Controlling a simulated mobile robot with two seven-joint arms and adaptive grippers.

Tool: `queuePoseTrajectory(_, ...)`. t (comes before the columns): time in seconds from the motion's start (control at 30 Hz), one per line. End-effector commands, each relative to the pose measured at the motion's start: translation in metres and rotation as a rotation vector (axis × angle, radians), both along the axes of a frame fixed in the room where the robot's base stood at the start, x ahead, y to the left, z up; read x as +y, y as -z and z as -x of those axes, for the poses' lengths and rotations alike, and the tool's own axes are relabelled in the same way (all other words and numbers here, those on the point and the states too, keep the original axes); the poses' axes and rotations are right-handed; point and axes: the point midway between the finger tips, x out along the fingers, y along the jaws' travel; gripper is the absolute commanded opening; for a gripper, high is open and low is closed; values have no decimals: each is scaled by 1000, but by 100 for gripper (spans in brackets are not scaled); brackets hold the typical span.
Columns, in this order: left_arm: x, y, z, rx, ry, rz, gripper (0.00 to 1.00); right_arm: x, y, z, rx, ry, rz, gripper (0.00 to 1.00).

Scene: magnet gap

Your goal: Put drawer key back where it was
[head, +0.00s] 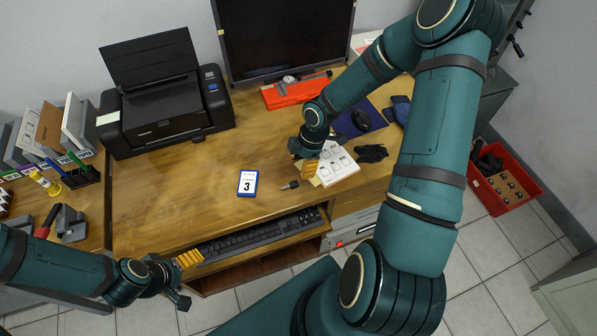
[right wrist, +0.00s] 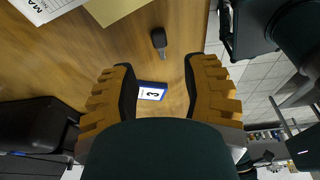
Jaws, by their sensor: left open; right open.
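A small dark key-like piece (head: 290,185) lies on the desk, with a black head and a short greyish end. It also shows in the right wrist view (right wrist: 159,40), above the gap between the fingertips, apart from them. My right gripper (head: 310,169) is open and empty, just right of this piece, and partly covers a white labelled sheet (head: 338,167). The open fingers show in the right wrist view (right wrist: 160,90). My left gripper (head: 189,275) is open and empty at the desk's front edge, by the keyboard.
A blue-framed card marked 3 (head: 247,183) lies left of the key. A keyboard (head: 245,237) is on the tray below. A printer (head: 165,105), a monitor (head: 285,35) and an orange-red case (head: 296,92) stand behind. The desk's middle is clear.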

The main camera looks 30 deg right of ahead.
Motion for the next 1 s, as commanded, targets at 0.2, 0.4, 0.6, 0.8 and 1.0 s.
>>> queuePoseTrajectory(0.2,0,-7,-2,-5,-4,-1,86,-5,-24,1,-2,1,0,46)
queuePoseTrajectory(0.4,0,-7,-2,-6,-4,-2,86,0,-26,1,1,15,-11,46)
queuePoseTrajectory(0.6,0,-7,-2,-5,-4,-1,86,83,-8,8,68,306,-164,46)
queuePoseTrajectory(0.8,1,-7,-2,-5,-4,-1,86,174,17,40,241,873,-282,46)
queuePoseTrajectory(1.0,0,-7,-2,-5,-4,-1,86,200,33,70,312,1303,-271,46)
